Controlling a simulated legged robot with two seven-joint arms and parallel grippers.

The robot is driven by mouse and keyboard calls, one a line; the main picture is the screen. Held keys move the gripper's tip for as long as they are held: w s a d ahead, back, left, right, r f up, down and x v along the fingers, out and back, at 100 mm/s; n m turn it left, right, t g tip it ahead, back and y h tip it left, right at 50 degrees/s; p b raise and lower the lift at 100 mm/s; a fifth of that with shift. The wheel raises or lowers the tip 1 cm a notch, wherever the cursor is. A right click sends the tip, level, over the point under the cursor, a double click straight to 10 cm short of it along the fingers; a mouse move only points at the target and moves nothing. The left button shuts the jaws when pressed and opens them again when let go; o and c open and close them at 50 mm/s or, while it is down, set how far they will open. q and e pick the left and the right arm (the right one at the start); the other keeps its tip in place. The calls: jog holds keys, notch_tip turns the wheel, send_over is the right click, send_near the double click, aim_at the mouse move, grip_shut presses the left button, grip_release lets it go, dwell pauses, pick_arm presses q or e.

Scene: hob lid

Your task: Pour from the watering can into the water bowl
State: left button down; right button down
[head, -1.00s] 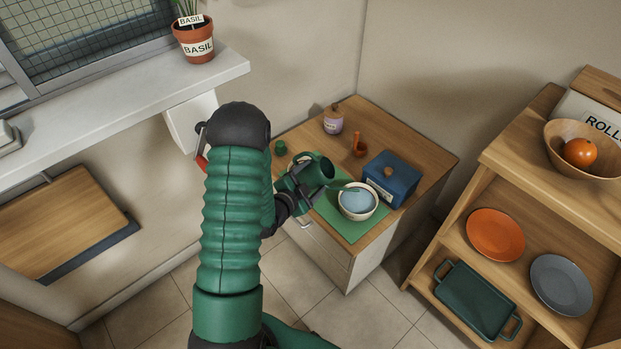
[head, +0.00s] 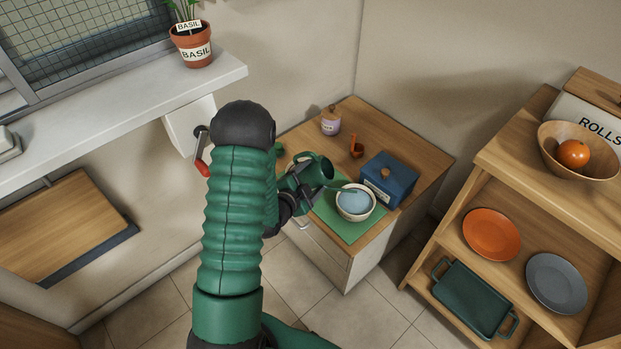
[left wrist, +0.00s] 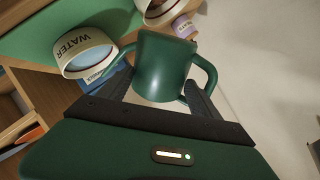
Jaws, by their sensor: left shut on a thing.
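The green watering can (head: 316,168) is in my left gripper (head: 306,190), above the left part of the green mat (head: 334,227). The left wrist view shows the can (left wrist: 163,66) between the two dark fingers (left wrist: 158,97), its spout on the bowl's side. The cream water bowl (head: 355,214) stands on the mat with pale blue water in it. The spout tip is close to the bowl's far rim; I cannot tell whether water flows. The bowl, marked WATER (left wrist: 92,56), also shows in the left wrist view. My right gripper is not in view.
A blue box (head: 388,180) stands just right of the bowl. A lilac jar (head: 330,121) and an orange-brown object (head: 356,148) stand farther back on the cabinet. A wooden shelf unit (head: 480,170) with plates is at the right. A window sill (head: 120,120) is at the left.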

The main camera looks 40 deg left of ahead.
pick_arm(q)
jog(key=shift+w+d+r+m+p, duration=0.2)
jog(key=shift+d+r+m+p, duration=0.1)
jog(key=shift+r+p, duration=0.25)
dwell(0.4)
jog(key=f+b, duration=0.1)
jog(key=b, duration=0.1)
jog(key=s+a+f+n+b, duration=0.1)
jog(key=f+b, duration=0.1)
jog(key=a+f+n+t+b, duration=0.1)
jog(key=f+b, duration=0.1)
jog(key=shift+s+f, duration=0.15)
jog(key=shift+s, duration=0.1)
jog(key=n+t+b, duration=0.1)
jog(key=f+n+h+b, duration=0.1)
jog(key=n, duration=0.1)
jog(key=n+t+b, duration=0.1)
jog(key=shift+s+a+f+n+t+h+b, duration=0.15)
jog(key=shift+a+f+n+t+h+b, duration=0.15)
jog(key=shift+a+n+h+b, duration=0.1)
jog(key=shift+n+t, duration=0.4)
jog(key=shift+n, duration=0.3)
jog(key=r+p, duration=0.2)
jog(key=r, duration=0.1)
jog(key=r+p, duration=0.1)
jog(key=r, duration=0.1)
jog(key=shift+w+d, duration=0.2)
jog(key=shift+d, duration=0.2)
jog(key=shift+d+r, duration=0.1)
